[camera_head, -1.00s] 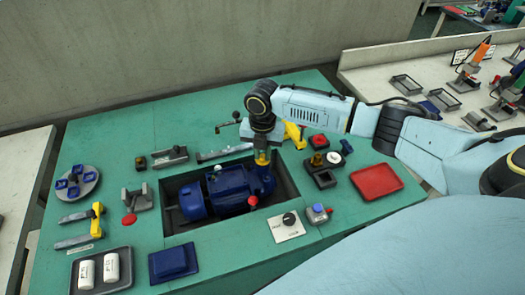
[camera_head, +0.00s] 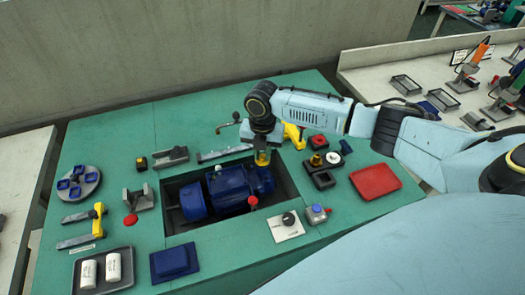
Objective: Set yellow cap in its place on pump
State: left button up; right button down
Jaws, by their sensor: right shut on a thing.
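The blue pump (camera_head: 228,194) lies in a dark rectangular recess in the green table. My right gripper (camera_head: 262,152) points down over the pump's right end. It is shut on the yellow cap (camera_head: 262,159), a small yellow piece showing just under the fingers. The cap is at or just above the top of the pump's right end; I cannot tell whether it touches. The gripper hides part of the cap and the place beneath it. My left gripper is not in view.
A red tray (camera_head: 375,181) and a dark block fixture (camera_head: 321,173) stand right of the recess. A switch plate (camera_head: 286,227) lies in front. A red-tipped lever (camera_head: 253,201) rises beside the pump. A grey tray (camera_head: 102,270) with white cylinders is at front left.

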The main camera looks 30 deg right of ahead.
jog(key=shift+f+p, duration=0.15)
jog(key=shift+p, duration=0.2)
dwell(0.7)
jog(key=c, duration=1.3)
grip_release()
jog(key=shift+r+p, duration=3.05)
jog(key=shift+p, duration=0.25)
jog(key=shift+s+f, duration=0.1)
